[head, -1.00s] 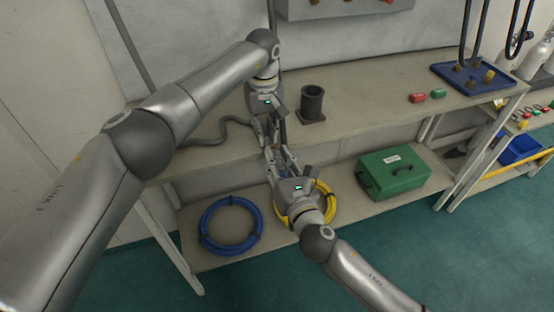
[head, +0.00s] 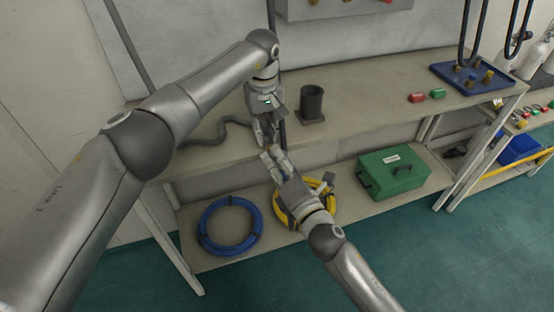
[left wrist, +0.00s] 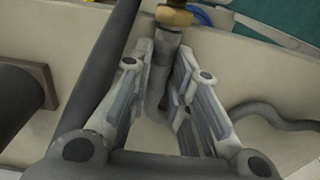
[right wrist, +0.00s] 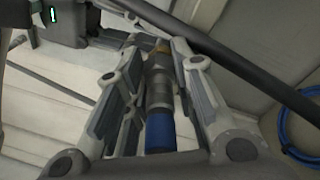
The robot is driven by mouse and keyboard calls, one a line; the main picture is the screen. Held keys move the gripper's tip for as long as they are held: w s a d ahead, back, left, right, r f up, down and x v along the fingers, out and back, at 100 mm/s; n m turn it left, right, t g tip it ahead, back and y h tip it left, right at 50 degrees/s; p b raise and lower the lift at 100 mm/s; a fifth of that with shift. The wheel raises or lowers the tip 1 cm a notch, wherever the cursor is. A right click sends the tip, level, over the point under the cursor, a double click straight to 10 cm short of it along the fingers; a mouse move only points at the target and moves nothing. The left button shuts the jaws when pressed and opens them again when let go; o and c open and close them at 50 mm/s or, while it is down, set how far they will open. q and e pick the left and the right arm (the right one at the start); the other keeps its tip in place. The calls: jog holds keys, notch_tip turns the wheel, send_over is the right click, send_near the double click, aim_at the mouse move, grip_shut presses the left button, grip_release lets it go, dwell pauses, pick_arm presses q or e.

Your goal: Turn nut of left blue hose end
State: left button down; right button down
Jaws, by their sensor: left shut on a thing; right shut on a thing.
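The blue-banded hose end shows in the right wrist view as a grey fitting (right wrist: 159,85) with a blue sleeve (right wrist: 160,132) toward the palm. A brass nut (right wrist: 162,47) sits at its far end, and also shows in the left wrist view (left wrist: 174,16). My right gripper (head: 270,158) is shut on this hose end, its fingers along both sides of the grey fitting. My left gripper (head: 265,140) is shut on a dark grey hose piece (left wrist: 160,82), with the brass nut just beyond its fingertips. The two grippers face each other closely. In the head view they hide the joint.
A dark pole (left wrist: 108,55) runs close beside both grippers. A dark stand (head: 312,103) stands right of them on the bench (head: 375,100). On the lower shelf lie a blue hose coil (head: 205,232), a yellow coil (head: 331,205) and a green case (head: 393,176).

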jog(key=m, duration=0.6)
jog(key=shift+f+t+y, duration=0.15)
jog(key=shift+t+y, duration=0.15)
jog(key=c, duration=2.2)
grip_release()
jog(key=m+t, duration=0.1)
jog(key=m, duration=0.5)
jog(key=shift+m, duration=0.4)
grip_shut()
jog(key=o, duration=1)
grip_release()
jog(key=v, duration=1.2)
